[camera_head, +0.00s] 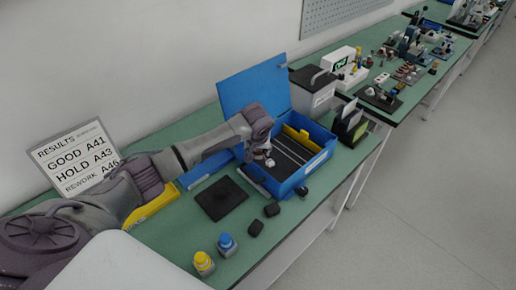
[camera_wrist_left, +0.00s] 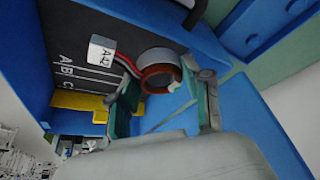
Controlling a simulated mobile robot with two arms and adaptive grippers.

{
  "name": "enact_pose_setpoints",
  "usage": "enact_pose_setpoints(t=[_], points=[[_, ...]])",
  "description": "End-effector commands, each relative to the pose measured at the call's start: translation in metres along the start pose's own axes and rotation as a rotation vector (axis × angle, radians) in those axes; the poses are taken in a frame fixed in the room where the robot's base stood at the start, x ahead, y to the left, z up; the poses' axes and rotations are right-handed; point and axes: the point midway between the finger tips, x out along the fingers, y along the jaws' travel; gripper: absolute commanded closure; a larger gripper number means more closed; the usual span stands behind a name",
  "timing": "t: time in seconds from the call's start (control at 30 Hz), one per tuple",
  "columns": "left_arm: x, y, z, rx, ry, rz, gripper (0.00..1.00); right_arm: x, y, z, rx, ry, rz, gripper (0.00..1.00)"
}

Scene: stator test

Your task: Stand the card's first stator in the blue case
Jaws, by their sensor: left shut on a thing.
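The card (camera_head: 75,160) leans on the wall and reads GOOD A41, HOLD A43, REWORK A46. The blue case (camera_head: 312,171) stands with its lid (camera_head: 255,88) raised. Its dark floor has white lines, and letters A, B, C show in the left wrist view (camera_wrist_left: 68,75). My left gripper (camera_head: 262,158) is over the case. In the wrist view its fingers (camera_wrist_left: 165,98) are shut on a grey stator with a copper winding (camera_wrist_left: 158,72). A red lead joins a white tag (camera_wrist_left: 102,51) beginning A4; its last digit is unclear. Contact with the case floor cannot be told.
A black mat (camera_head: 221,197) and dark blocks (camera_head: 256,228) lie before the case. A yellow bottle (camera_head: 203,263) and a blue bottle (camera_head: 227,245) stand at the front edge. A grey box (camera_head: 312,92) and black racks (camera_head: 349,124) stand close behind the case.

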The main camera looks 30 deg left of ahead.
Motion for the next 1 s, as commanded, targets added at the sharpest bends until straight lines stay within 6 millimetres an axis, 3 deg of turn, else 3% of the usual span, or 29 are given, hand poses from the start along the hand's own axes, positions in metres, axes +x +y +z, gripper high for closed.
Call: enact_pose_setpoints(t=[0.57, 0.6, 0.67, 1.0], points=[[0.010, 0.000, 0.004, -0.002, 0.002, 0.001, 0.91, 0.000, 0.001, -0.004, 0.000, 0.006, 0.001, 0.60], [0.011, 0.000, 0.004, -0.001, 0.001, 0.000, 0.49, 0.000, 0.001, -0.004, 0.000, 0.006, 0.001, 0.60], [0.011, 0.000, 0.004, -0.001, 0.001, 0.000, 0.40, 0.000, 0.001, -0.004, 0.000, 0.006, 0.001, 0.60], [0.008, 0.000, 0.003, -0.001, 0.002, -0.001, 0.40, 0.000, 0.001, -0.004, 0.001, 0.007, 0.001, 0.60]])
